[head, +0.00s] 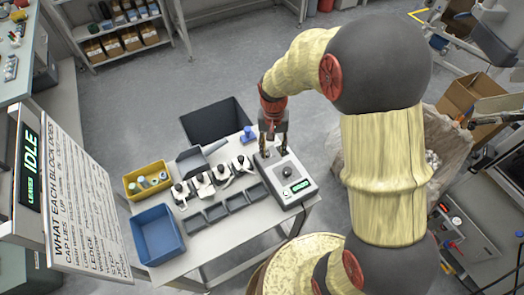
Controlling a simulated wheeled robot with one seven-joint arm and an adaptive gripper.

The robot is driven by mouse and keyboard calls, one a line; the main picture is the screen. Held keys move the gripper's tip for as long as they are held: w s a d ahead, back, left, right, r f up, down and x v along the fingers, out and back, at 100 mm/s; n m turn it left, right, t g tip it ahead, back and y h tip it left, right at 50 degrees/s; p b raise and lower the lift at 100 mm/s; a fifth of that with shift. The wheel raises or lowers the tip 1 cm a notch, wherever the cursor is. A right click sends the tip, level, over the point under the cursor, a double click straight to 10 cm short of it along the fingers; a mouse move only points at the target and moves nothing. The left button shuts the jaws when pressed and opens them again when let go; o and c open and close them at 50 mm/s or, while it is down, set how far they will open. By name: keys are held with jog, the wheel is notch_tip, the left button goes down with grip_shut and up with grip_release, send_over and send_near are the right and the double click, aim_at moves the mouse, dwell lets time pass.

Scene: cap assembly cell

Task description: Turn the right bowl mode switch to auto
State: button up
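My gripper (275,148) hangs from the red wrist, fingers pointing down, over the back of a light grey control box (305,172) on the table. The fingers look spread apart with nothing between them. The box has a dark round knob (285,173) on its top and a small green lit display (299,187) in front of it. The fingertips are behind the knob in the picture; whether they touch the box cannot be told. No label naming a right bowl mode switch can be read, and the knob's setting is too small to make out.
The white table (205,244) holds a yellow bin (133,190), a blue bin (157,236), several black-and-white fixtures and grey trays, and a small blue part (248,134). A sign reading IDLE (30,153) stands left.

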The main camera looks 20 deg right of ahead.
jog(key=m, duration=0.1)
send_over(267, 152)
jog(key=shift+r+t, duration=0.3)
jog(key=shift+t, duration=0.1)
jog(key=shift+m, duration=0.5)
jog(key=shift+f, duration=0.45)
notch_tip(267, 152, down, 7)
jog(key=shift+r+b, duration=0.1)
jog(key=shift+b, duration=0.7)
jog(key=shift+c, duration=1)
jog(key=c, duration=0.7)
grip_shut()
